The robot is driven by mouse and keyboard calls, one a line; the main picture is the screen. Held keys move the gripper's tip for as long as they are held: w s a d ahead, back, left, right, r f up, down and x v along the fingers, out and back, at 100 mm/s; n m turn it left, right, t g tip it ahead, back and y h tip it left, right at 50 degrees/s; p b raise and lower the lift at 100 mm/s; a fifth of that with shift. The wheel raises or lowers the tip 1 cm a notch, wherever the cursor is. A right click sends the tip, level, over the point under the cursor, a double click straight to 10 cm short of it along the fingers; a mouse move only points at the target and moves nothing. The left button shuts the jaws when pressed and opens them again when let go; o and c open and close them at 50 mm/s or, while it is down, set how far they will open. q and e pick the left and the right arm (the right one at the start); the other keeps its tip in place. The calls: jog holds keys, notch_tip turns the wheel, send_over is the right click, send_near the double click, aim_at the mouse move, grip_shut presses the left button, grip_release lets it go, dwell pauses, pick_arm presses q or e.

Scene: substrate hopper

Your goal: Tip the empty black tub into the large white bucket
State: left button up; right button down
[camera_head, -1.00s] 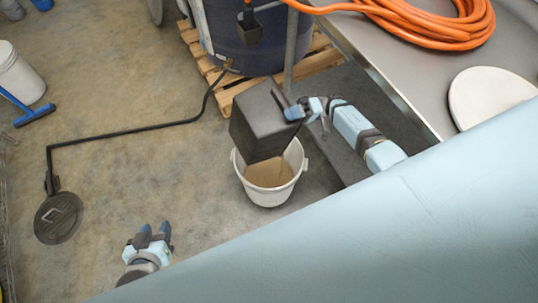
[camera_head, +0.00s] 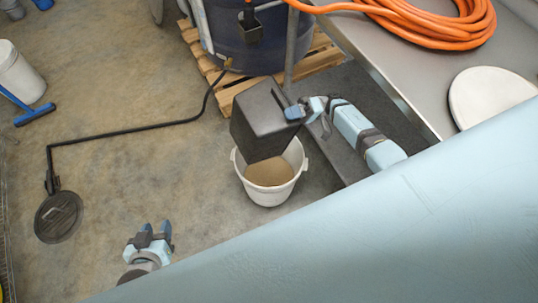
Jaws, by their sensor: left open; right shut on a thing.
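The black tub (camera_head: 264,125) is tilted over the large white bucket (camera_head: 268,198) and hides the bucket's far left rim. My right gripper (camera_head: 294,112) is shut on the tub's upper right edge and holds it up. The tub's inside faces away from me, so I cannot see into it. Light brown material (camera_head: 269,173) lies inside the bucket, and no stream falls from the tub. My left gripper (camera_head: 155,229) is open and empty, low over the floor to the left of the bucket.
A dark blue tank (camera_head: 250,50) stands on a wooden pallet (camera_head: 232,92) behind the bucket. A metal table (camera_head: 415,65) with an orange hose (camera_head: 440,27) is at right. A blue squeegee (camera_head: 33,114) lies at left.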

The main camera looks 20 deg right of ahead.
pick_arm(q)
jog(key=shift+f, duration=0.1)
pick_arm(e)
jog(key=shift+d, duration=0.15)
pick_arm(q)
jog(key=shift+a+f+b, duration=0.2)
jog(key=shift+f+b, duration=0.8)
jog(key=shift+b, duration=0.1)
pick_arm(e)
jog(key=d, duration=0.1)
jog(key=d+y, duration=0.1)
jog(key=d, duration=0.1)
jog(key=shift+w+d+f, duration=0.15)
jog(key=shift+w+d, duration=0.1)
jog(key=shift+d, duration=0.1)
pick_arm(q)
jog(key=shift+d, duration=0.25)
jog(key=shift+a, duration=0.1)
pick_arm(e)
jog(key=shift+y, duration=0.3)
